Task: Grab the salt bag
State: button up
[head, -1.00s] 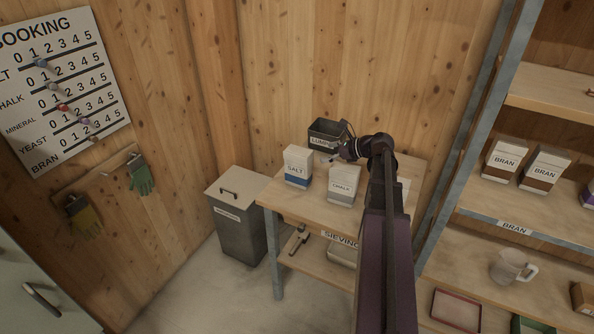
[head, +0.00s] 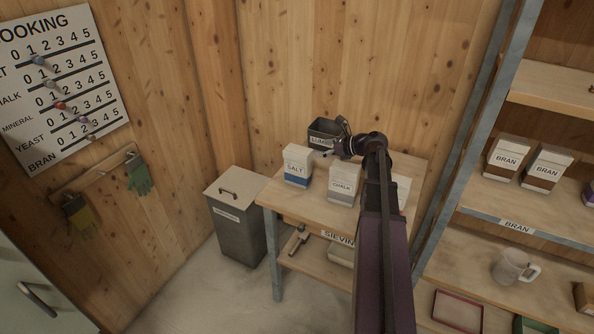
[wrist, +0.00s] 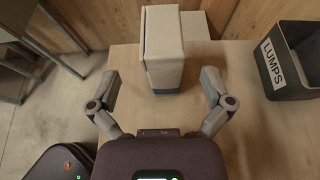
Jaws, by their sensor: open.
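The salt bag (head: 297,166) is pale with a blue lower band and stands upright on the left part of the wooden table. The wrist view shows a pale bag (wrist: 163,48) with a blue strip at its base, straight ahead of my gripper. My gripper (wrist: 160,76) is open, with one finger to each side of the bag's line and a gap on both sides. In the head view my gripper (head: 330,150) is small and dark, to the right of the salt bag. It holds nothing.
The chalk bag (head: 343,184) stands right of the salt bag. The dark LUMPS bin (head: 322,131) is behind, and right in the wrist view (wrist: 293,60). A grey lidded bin (head: 238,222) stands left of the table (head: 290,203). Shelves rise at right.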

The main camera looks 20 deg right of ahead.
aim_at(302, 150)
jog(key=shift+b+x, duration=0.65)
jog(key=shift+x, duration=1.7)
jog(key=shift+w+f, duration=0.1)
jog(key=shift+f, duration=0.05)
jog(key=b+x, duration=0.2)
jog(key=x, duration=0.2)
jog(key=shift+w+d+f, duration=0.1)
jog(key=shift+w+f, duration=0.05)
jog(key=shift+w+a, duration=0.25)
jog(key=c, duration=1.2)
